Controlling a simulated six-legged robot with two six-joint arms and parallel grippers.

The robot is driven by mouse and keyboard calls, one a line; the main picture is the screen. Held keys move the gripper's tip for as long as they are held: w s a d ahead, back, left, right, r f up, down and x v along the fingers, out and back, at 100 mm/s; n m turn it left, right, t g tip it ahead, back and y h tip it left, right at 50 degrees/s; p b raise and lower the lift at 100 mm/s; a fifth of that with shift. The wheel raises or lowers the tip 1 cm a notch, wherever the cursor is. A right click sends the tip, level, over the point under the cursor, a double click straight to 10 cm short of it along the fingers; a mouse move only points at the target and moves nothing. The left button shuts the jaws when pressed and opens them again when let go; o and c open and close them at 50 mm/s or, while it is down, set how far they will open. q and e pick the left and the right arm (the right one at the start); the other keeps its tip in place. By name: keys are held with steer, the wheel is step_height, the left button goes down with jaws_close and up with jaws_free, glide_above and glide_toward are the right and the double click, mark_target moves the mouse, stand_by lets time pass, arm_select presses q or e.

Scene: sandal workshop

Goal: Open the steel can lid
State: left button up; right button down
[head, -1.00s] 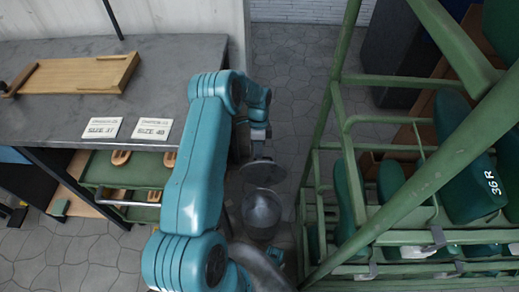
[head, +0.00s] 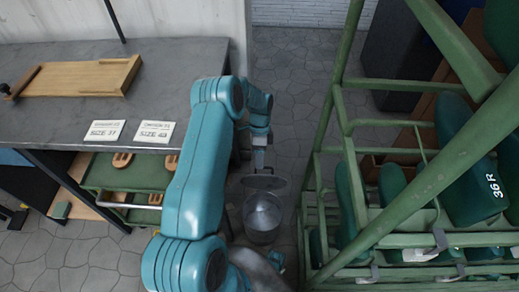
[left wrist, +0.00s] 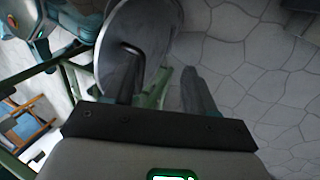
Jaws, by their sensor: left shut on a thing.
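The steel can (head: 263,222) stands on the floor between the bench and the green rack, and its open top shows a bare grey inside. Its round lid (head: 264,182) is off the opening, at the far side of the rim; I cannot tell whether they touch. My left gripper (head: 262,168) is above the lid and shut on its handle. In the left wrist view, the lid (left wrist: 150,45) is a grey disc with a dark bent handle (left wrist: 132,52), beside one finger of my left gripper (left wrist: 162,92). My right gripper is not in view.
The grey workbench (head: 60,110) is on the left, bearing a wooden tray (head: 80,76) and two size cards. Wooden soles lie on a green shelf (head: 135,172) below. The green rack (head: 331,170) with shoe lasts stands close on the right. The floor behind the can is clear.

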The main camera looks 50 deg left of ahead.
arm_select(q)
steer(key=p+v, duration=0.3)
steer(key=v, duration=1.3)
steer(key=shift+p, duration=0.3)
steer(key=shift+a+r, duration=0.1)
